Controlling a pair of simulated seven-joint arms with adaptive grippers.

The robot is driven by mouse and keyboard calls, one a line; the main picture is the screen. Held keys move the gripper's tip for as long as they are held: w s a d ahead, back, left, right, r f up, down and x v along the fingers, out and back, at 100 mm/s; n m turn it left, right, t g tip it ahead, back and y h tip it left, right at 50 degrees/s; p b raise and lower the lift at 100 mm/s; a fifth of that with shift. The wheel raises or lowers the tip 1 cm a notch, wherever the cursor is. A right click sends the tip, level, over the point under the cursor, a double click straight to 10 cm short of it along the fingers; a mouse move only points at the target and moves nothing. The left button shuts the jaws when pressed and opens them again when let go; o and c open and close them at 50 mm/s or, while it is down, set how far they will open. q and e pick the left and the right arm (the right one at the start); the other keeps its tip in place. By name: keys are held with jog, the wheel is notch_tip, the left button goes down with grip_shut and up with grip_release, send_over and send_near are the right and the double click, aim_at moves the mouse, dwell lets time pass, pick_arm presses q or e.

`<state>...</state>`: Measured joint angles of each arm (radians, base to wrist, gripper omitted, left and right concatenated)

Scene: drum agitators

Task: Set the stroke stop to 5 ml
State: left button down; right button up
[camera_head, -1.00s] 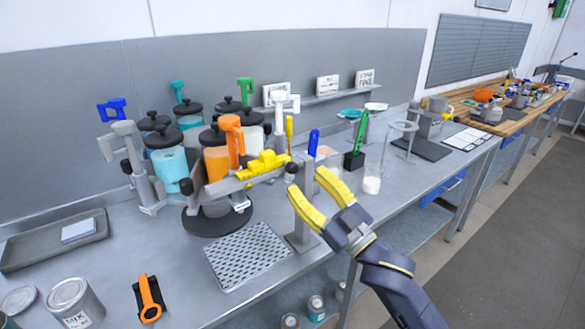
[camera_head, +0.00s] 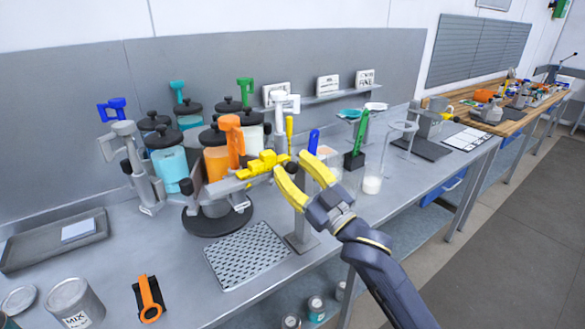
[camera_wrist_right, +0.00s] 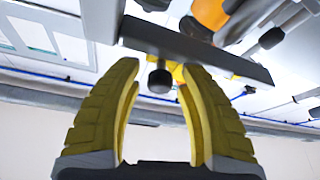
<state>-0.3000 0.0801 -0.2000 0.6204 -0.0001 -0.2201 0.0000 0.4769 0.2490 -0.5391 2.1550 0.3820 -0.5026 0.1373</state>
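A yellow sliding stop (camera_head: 262,164) sits on the grey bar (camera_head: 225,183) of the dispenser, in front of the canisters. The scale and its numbers are too small to read. My right gripper (camera_head: 291,163) is open at the right end of this bar, beside the yellow stop. In the right wrist view the open fingers (camera_wrist_right: 162,66) point at the grey bar (camera_wrist_right: 190,47). A dark round knob (camera_wrist_right: 160,81) hangs below the bar and appears between the fingers, with a bit of yellow behind it. I cannot tell whether they touch. My left gripper is out of view.
Canisters with black lids (camera_head: 168,160) stand on a round turntable behind the bar. A perforated drip tray (camera_head: 245,255) lies in front. A glass cylinder (camera_head: 376,165) and a green-handled tool (camera_head: 360,140) stand to the right. A can (camera_head: 75,300) is at front left.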

aim_at(258, 166)
grip_shut()
dwell(0.3)
jog(key=shift+s+a, duration=0.95)
jog(key=shift+a, duration=0.35)
jog(key=shift+s+a, duration=0.95)
jog(key=shift+a, duration=0.3)
jog(key=shift+r, duration=0.1)
jog(key=shift+c, duration=0.2)
grip_release()
jog(key=shift+s+a, duration=0.1)
jog(key=shift+a, duration=0.1)
jog(key=shift+o, duration=1.3)
jog(key=shift+d, duration=0.1)
jog(key=v, duration=1.2)
